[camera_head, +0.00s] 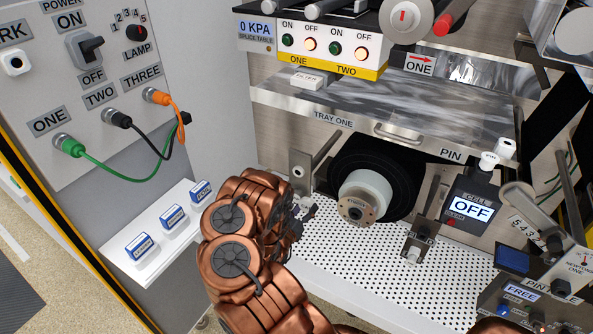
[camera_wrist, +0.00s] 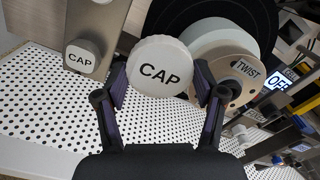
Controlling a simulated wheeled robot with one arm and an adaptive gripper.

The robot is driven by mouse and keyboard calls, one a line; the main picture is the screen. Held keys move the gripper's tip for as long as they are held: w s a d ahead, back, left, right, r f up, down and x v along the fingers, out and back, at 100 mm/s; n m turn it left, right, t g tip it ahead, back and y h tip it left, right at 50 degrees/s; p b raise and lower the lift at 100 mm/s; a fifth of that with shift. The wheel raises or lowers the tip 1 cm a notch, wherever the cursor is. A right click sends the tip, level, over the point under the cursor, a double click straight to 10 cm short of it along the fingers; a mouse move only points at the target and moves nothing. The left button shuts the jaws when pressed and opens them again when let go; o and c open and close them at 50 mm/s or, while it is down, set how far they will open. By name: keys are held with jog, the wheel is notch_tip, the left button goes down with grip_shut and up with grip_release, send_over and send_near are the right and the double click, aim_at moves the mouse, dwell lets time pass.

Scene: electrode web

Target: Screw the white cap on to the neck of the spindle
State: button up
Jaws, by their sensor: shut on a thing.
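The white round cap (camera_wrist: 160,66), marked CAP, is between the fingers of my gripper (camera_wrist: 160,80) in the wrist view, its lettered face toward the camera. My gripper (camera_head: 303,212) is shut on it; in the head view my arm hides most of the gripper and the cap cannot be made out. The spindle carries a white roll with a beige hub marked TWIST (camera_head: 356,207); the hub also shows in the wrist view (camera_wrist: 240,80). The cap is left of the hub in the wrist view and partly overlaps the roll. The spindle's neck is not clearly visible.
A metal post with a block marked CAP (camera_wrist: 82,57) stands left of the held cap. A perforated white deck (camera_head: 340,250) lies below. Tray one (camera_head: 400,105) overhangs the roll. A post with a clamp (camera_head: 418,240) stands right of the hub.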

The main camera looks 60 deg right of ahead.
jog(key=s+a+f+p, duration=0.2)
jog(key=s+p, duration=0.4)
jog(key=s, duration=1)
jog(key=shift+a+f, duration=0.15)
jog(key=shift+a, duration=0.25)
jog(key=shift+d, duration=0.15)
jog(key=d, duration=0.5)
jog(key=shift+w+d, duration=0.1)
jog(key=shift+d, duration=0.15)
dwell(2.2)
jog(key=shift+d+b, duration=0.5)
jog(key=shift+d, duration=0.75)
dwell(0.4)
jog(key=o, duration=1.4)
jog(key=shift+c, duration=0.2)
jog(key=shift+a, duration=0.1)
